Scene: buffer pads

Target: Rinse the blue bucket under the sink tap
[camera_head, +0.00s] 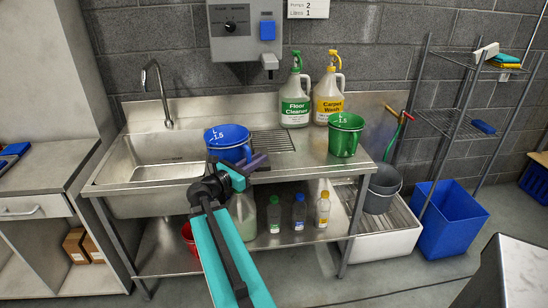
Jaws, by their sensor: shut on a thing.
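The blue bucket (228,137) is at the right edge of the sink basin, upright as far as I can see. My gripper (247,166) is at its near side, shut on it. My wrist covers the bucket's lower front, and I cannot tell whether its base touches the metal counter. The sink basin (150,162) lies to the left of the bucket and looks empty. The curved tap (158,92) stands at the back of the basin, to the left of and behind the bucket. No water stream shows.
A green bucket (345,135) stands on the right of the counter. Floor cleaner (296,96) and carpet wash (328,98) jugs stand behind it. A ribbed drainboard (273,142) lies right of the blue bucket. A dispenser (246,33) hangs above. Several bottles sit on the lower shelf (270,238).

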